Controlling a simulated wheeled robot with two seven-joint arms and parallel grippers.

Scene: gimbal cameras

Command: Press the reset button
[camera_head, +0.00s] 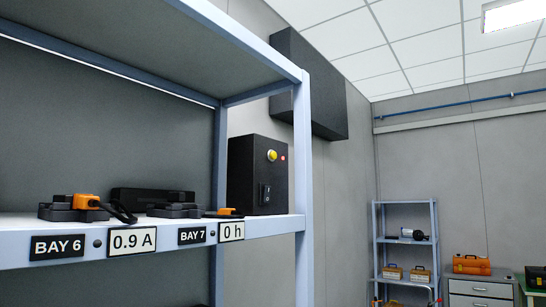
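A black box (245,172) stands at the right end of the shelf, beside the blue-grey upright post. A dark switch or socket (265,193) sits lower on the same face. No label on the button can be read, so I cannot tell by name whether it is the reset button. Neither of my grippers shows in the head view.
The shelf (270,226) bears dark docks with an orange connector (87,201) and cable, above labels BAY 6, 0.9 A, BAY 7 and 0 h. The upright post (303,190) stands close to the box. A far rack (405,240) and drawer cabinet (480,290) are at the right.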

